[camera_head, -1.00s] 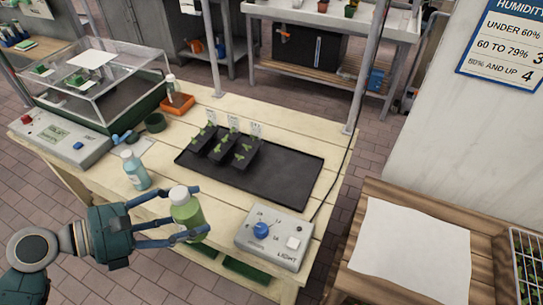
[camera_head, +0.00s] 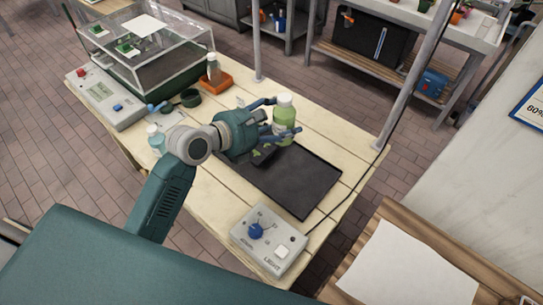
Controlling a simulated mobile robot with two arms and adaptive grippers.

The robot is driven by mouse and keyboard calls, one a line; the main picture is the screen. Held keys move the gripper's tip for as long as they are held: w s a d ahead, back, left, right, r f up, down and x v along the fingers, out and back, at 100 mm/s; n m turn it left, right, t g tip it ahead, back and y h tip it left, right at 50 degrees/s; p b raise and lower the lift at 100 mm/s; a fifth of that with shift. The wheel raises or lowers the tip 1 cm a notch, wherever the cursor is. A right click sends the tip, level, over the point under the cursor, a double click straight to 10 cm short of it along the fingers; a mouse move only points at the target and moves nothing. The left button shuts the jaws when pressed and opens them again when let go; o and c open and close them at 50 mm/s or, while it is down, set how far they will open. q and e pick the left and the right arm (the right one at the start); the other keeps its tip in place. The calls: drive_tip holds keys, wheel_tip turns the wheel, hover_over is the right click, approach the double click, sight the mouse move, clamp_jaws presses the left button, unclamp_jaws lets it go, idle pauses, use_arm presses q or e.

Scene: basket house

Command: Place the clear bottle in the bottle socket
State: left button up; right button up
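My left gripper (camera_head: 270,118) reaches over the table from the lower left. A blue bottle (camera_head: 156,139) is partly hidden behind my arm. A dark green round holder (camera_head: 190,98) sits near the orange tray; I cannot tell whether it is the bottle socket. My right gripper is not in view.
The black tray (camera_head: 312,188) has a bare near part; my gripper hides most of the seedling pots. A light control box (camera_head: 268,243) stands at the near corner. A clear-lidded propagator (camera_head: 150,52) fills the far left. A wooden bench (camera_head: 348,260) is at right.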

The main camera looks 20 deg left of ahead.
use_arm(q)
wheel_tip(320, 180, down, 5)
drive_tip(key=shift+f, duration=0.1)
wheel_tip(320, 180, down, 14)
drive_tip(key=b, duration=0.2)
drive_tip(key=shift+w+b, duration=0.1)
drive_tip(key=shift+b, duration=0.3)
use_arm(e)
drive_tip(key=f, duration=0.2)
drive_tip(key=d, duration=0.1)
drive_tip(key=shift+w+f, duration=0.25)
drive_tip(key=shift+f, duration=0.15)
use_arm(q)
drive_tip(key=shift+d, duration=0.1)
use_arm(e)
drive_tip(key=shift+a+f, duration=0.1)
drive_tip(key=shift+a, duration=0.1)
use_arm(q)
drive_tip(key=o, duration=1)
drive_tip(key=shift+f, duration=0.1)
drive_tip(key=o, duration=0.4)
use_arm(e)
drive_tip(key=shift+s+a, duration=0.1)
use_arm(q)
drive_tip(key=shift+o, duration=0.2)
